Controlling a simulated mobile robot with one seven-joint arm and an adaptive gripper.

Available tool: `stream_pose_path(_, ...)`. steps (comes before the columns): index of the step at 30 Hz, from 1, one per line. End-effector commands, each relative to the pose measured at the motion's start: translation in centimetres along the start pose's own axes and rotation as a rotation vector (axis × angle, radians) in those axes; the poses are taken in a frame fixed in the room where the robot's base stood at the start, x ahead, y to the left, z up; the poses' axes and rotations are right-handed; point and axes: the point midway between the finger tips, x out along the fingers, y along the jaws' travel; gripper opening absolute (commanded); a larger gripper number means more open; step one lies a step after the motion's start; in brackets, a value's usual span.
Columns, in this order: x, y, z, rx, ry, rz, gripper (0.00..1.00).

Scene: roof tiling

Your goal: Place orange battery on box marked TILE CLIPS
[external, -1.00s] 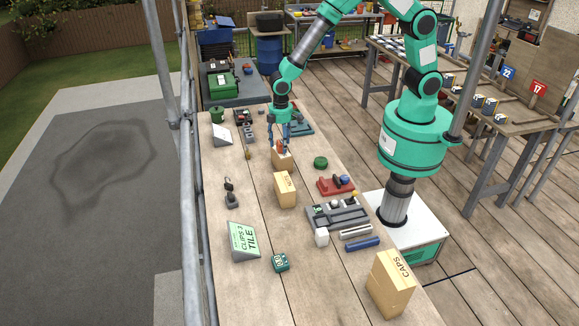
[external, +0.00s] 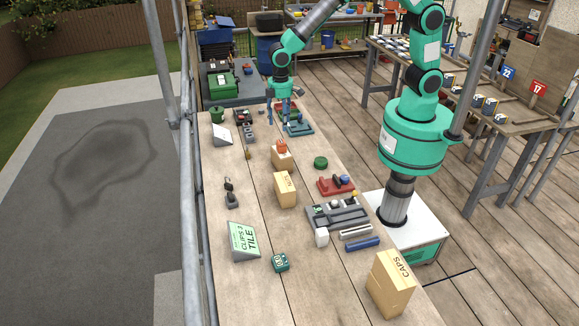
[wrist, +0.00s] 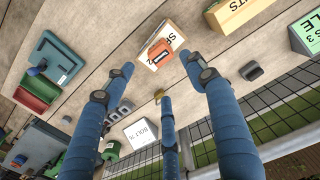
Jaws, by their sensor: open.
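The orange battery (external: 281,147) stands on a small wooden box (external: 284,161) in the middle of the bench. My gripper (external: 280,117) is open and empty, above the bench and behind the battery. Its blue fingers (wrist: 155,86) are spread.
A wooden NUTS box (external: 286,189) stands between the battery and the TILE CLIPS box. A dark padlock-like item (external: 230,194) is at the left. A red tray (external: 337,186) and a grey tray (external: 322,224) line the right. A CAPS box (external: 391,284) is at the front right.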

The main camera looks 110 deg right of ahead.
Motion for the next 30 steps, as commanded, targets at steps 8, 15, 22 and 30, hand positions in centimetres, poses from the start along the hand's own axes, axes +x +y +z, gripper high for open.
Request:
stream_pose_path(8,0.0,0.0,0.0,0.000,0.000,0.000,0.56)
stream_pose_path(15,0.0,0.0,0.0,0.000,0.001,0.000,0.56)
stream_pose_path(22,-1.5,-0.2,0.4,0.001,0.013,0.002,0.56)
stream_pose_path(30,-7.7,-1.0,3.0,0.007,0.072,0.008,0.56)
